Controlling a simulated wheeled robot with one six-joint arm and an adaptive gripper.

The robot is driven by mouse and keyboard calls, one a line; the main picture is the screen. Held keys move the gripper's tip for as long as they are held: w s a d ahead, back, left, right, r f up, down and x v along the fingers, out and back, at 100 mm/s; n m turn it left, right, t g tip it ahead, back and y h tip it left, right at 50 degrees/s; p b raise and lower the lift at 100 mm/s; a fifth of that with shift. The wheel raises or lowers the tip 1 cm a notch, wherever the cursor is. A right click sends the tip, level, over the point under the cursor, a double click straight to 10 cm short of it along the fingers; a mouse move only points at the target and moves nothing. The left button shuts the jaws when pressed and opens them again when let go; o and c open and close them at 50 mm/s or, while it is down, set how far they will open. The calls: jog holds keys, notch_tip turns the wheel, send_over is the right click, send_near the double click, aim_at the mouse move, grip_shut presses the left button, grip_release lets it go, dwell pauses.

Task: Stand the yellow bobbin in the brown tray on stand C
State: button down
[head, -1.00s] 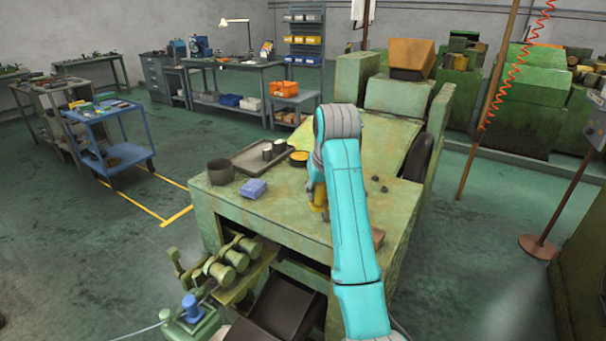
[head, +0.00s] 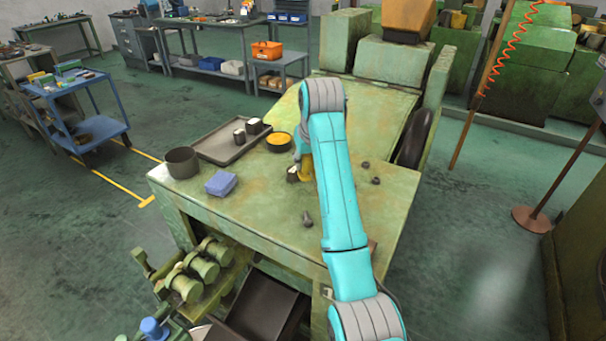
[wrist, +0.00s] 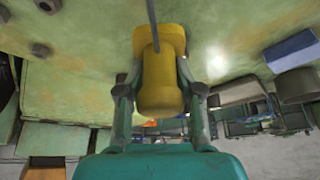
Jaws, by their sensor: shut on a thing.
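The yellow bobbin (head: 306,172) is partly hidden behind my arm in the head view. In the wrist view the bobbin (wrist: 161,85) lies between the two fingers of my gripper (wrist: 160,92), which is shut on it. I cannot tell whether it touches the green worktop. A grey-brown tray (head: 212,153) lies flat at the back left of the worktop, left of my gripper. Two dark pieces with pale sides (head: 246,130) stand at its right end. No label for stand C is readable.
On the green worktop (head: 270,205) are a dark round pot (head: 182,162), a blue block (head: 220,183), a dark bowl with yellow contents (head: 279,141), a dark pear-shaped piece (head: 307,219) and small dark nuts (head: 375,181). A blue cart (head: 95,130) stands left.

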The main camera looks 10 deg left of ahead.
aim_at(308, 172)
jog(key=shift+f, duration=2.55)
jog(key=c, duration=0.7)
grip_release()
jog(key=shift+f, duration=0.1)
jog(key=shift+c, duration=0.2)
